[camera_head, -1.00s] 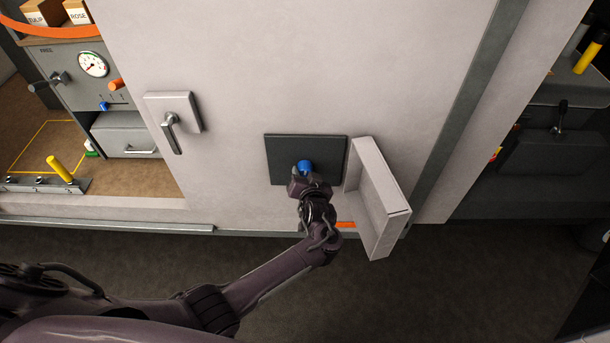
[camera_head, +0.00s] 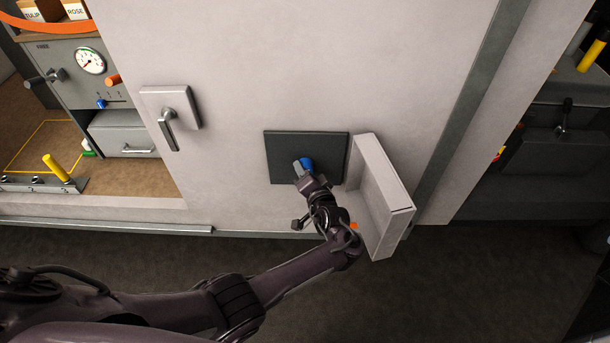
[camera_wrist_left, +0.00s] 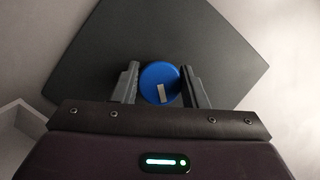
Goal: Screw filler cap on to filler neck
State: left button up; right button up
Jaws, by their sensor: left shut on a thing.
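The blue filler cap (camera_head: 306,164) is at the middle of a dark square recess panel (camera_head: 285,145) in the pale wall. My left gripper (camera_head: 303,170) reaches it from below and is shut on it. In the left wrist view the round cap (camera_wrist_left: 160,80), with a small pale mark on its face, sits between the two fingers of the gripper (camera_wrist_left: 160,92). The dark panel (camera_wrist_left: 90,60) shows tilted behind it. The filler neck is hidden behind the cap, so I cannot tell how the cap sits on it. My right gripper is not in view.
An open pale flap door (camera_head: 384,200) stands out just right of my left wrist. A lever handle (camera_head: 169,125) is on the wall to the left. Further left is a bench with a gauge (camera_head: 90,60) and a yellow peg (camera_head: 56,167). The floor below is clear.

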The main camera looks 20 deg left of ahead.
pick_arm(q)
jog(key=o, duration=1)
jog(key=shift+o, duration=0.2)
jog(key=n+h+p, duration=0.4)
jog(key=n, duration=0.2)
jog(key=shift+n+h, duration=0.3)
